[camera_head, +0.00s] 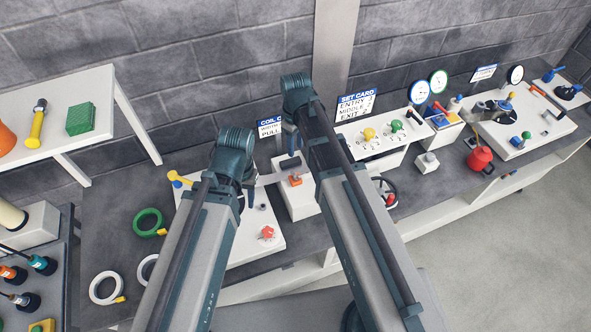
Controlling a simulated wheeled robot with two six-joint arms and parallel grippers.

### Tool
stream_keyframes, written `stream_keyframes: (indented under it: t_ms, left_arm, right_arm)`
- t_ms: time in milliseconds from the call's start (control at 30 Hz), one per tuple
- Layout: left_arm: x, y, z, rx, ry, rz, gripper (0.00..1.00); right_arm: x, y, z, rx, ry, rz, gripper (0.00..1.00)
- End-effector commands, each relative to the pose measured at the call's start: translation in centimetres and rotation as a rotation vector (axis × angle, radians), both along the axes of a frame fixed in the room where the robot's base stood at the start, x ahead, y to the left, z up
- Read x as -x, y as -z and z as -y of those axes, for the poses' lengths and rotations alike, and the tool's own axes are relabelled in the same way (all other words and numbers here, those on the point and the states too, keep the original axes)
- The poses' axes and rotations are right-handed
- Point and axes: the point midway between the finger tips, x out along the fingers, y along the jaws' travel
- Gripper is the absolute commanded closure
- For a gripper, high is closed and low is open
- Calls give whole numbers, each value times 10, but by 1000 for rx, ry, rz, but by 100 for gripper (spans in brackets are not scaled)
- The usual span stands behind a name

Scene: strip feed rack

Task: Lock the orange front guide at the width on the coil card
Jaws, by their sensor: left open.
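The blue-topped coil card (271,129) stands at the back, partly hidden by my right arm, with only the starts of its width and pull lines showing. A small orange piece (295,181), which looks like the front guide, sits on a white block, just left of my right arm. A red star-shaped knob (267,233) is on the white plate (255,250) in front. My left gripper (245,198) points down over the plate, mostly hidden behind its wrist, open, left of the orange piece. My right gripper (290,142) hangs near the coil card; its fingers are hard to see.
A yellow-ended lever (178,179) is at the plate's back left. A green ring (147,222) and a white ring (105,288) lie on the dark bench to the left. The set card (356,105) and a panel with yellow and green knobs stand to the right.

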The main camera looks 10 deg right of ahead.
Motion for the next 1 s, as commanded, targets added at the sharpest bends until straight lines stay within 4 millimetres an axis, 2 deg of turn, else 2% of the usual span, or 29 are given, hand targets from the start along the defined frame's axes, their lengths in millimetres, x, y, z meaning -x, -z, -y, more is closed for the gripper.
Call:
stream_keyframes:
  t_ms: [267, 800, 1000]
  left_arm:
    - [0, 29, 0, 0, 0, 1, 50]
    - [0, 106, 0, -2, 14, 0, 50]
    - [0, 130, 0, -2, 13, 0, 50]
  right_arm:
    - [0, 29, 0, 0, 1, 0, 60]
    - [0, 106, 0, 0, 1, 0, 60]
    - [0, 130, 0, 0, 1, 0, 60]
